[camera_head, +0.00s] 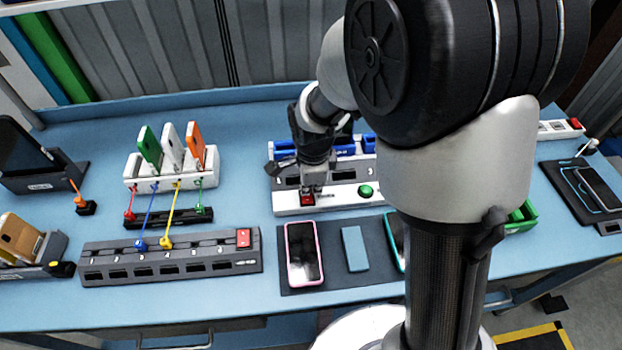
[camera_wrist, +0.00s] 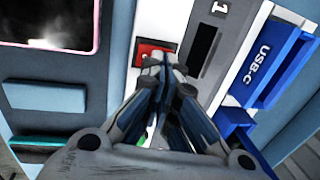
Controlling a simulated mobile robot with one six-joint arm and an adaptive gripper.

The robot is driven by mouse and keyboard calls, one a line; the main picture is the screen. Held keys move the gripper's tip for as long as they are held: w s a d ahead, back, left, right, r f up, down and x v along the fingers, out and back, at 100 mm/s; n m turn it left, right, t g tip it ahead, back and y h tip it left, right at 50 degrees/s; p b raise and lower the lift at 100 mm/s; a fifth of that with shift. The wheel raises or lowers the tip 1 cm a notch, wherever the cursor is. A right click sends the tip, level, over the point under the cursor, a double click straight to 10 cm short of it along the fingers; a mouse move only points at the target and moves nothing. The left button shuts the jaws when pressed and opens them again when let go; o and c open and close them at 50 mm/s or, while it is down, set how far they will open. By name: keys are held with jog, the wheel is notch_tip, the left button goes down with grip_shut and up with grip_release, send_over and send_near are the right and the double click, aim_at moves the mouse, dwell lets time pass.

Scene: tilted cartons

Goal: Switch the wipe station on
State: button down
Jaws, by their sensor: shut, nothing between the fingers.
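A white and grey station (camera_head: 335,199) stands on the blue bench, with numbered slots, a green button (camera_head: 365,191) and a red switch (camera_head: 307,200) on its white front strip. I take it for the wipe station; I cannot read its name. My gripper (camera_head: 312,188) is shut and empty, pointing down with its tips at the red switch. In the wrist view the closed fingertips (camera_wrist: 162,62) partly cover the red switch (camera_wrist: 150,48); I cannot tell whether they touch it. The switch's position is not readable.
A dark mat (camera_head: 337,277) in front holds a pink-rimmed phone (camera_head: 303,252) and a blue slab (camera_head: 355,248). A grey power strip (camera_head: 170,258) with another red switch (camera_head: 243,238) lies left. Blue USB-C holders (camera_wrist: 274,62) stand behind the slots. My arm hides the station's right side.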

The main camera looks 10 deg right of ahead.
jog(key=shift+w+p, duration=0.1)
jog(key=shift+p, duration=0.4)
jog(key=shift+w+f+g+p, duration=0.1)
jog(key=shift+g+p, duration=0.4)
jog(key=shift+p, duration=0.1)
jog(key=shift+w+f, duration=0.15)
jog(key=shift+f, duration=0.2)
jog(key=shift+s, duration=0.95)
jog(key=shift+r, duration=0.15)
